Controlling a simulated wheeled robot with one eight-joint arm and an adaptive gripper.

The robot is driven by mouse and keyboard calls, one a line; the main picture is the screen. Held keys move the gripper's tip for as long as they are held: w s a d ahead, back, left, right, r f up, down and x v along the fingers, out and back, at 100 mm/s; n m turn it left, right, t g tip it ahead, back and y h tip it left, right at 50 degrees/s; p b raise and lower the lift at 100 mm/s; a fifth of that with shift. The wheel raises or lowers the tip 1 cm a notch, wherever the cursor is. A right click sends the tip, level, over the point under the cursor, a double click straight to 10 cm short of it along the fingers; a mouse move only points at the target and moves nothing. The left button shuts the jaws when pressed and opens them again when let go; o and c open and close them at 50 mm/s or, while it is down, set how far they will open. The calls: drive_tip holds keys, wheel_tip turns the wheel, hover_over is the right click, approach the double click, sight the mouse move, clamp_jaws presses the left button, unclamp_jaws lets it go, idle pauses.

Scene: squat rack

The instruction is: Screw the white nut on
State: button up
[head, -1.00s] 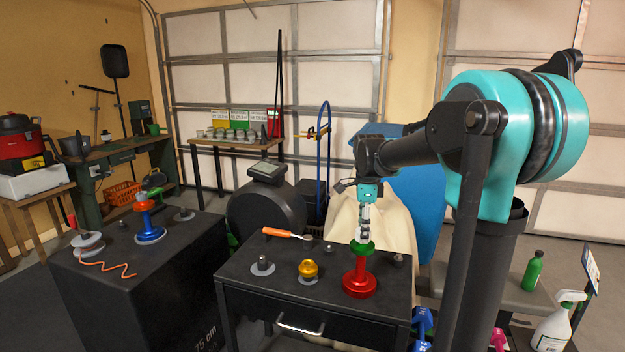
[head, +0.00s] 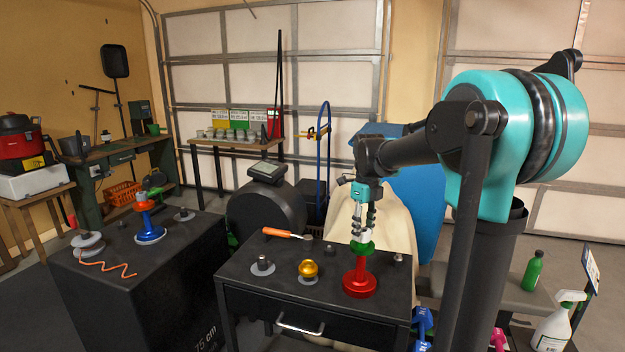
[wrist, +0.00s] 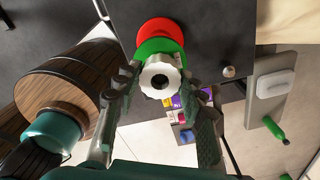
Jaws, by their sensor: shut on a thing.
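The white nut (wrist: 160,79) is ring-shaped with a dark central hole in the wrist view. My gripper (wrist: 162,90) has a finger on each side of it and is shut on it. In the head view, my gripper (head: 364,225) points down, with the white nut (head: 365,238) low between its fingers. Directly below is a green nut or collar (head: 362,248) on top of a red stand (head: 359,280) with a round base. Whether the white nut touches the green part, and the thread itself, cannot be told.
The stand is on a black drawer table (head: 240,268). A yellow knob-like piece (head: 308,270), a grey stub (head: 263,264) and an orange-handled tool (head: 287,234) are left of it. A small grey peg (head: 398,260) is at right. A black box (head: 135,290) stands farther left.

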drive_tip(key=o, duration=0.9)
drive_tip(key=shift+m, duration=0.7)
drive_tip(key=o, duration=0.5)
drive_tip(key=shift+o, duration=0.2)
drive_tip(key=shift+r, duration=3.5)
